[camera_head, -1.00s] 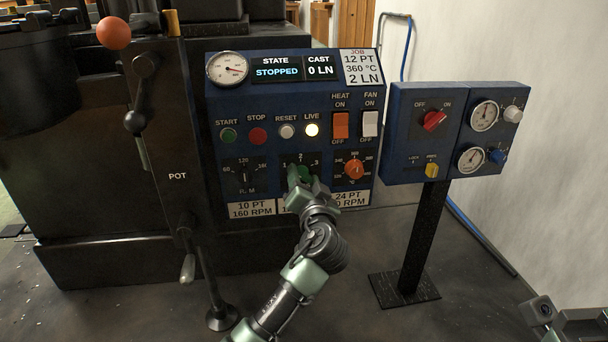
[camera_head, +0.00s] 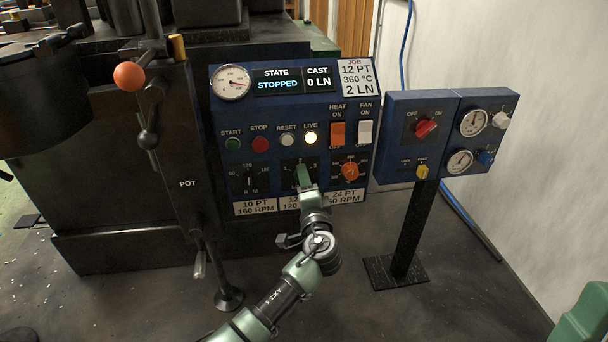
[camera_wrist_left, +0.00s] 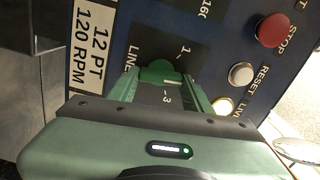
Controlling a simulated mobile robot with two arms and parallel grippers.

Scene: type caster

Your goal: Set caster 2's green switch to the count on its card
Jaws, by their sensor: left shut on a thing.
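The green switch (camera_head: 303,175) sits low on the blue control panel (camera_head: 220,110), between the numbers 1 and 3. My left gripper (camera_head: 307,188) is shut on it. In the left wrist view the switch (camera_wrist_left: 158,75) shows between my two fingers (camera_wrist_left: 160,90), with a white mark on it. The handle looks close to upright, towards the middle position; its exact setting is hard to read. The job card (camera_head: 357,78) at the panel's top right reads 12 PT, 360 °C, 2 LN. The display (camera_head: 291,80) reads STOPPED and 0 LN. My right gripper is out of view.
An orange dial (camera_head: 350,171) and a black speed dial (camera_head: 249,180) flank the switch. Buttons and two rockers (camera_head: 338,133) sit above. A box with a red switch (camera_head: 426,128) stands right on a post. A lever with an orange ball (camera_head: 129,76) stands left.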

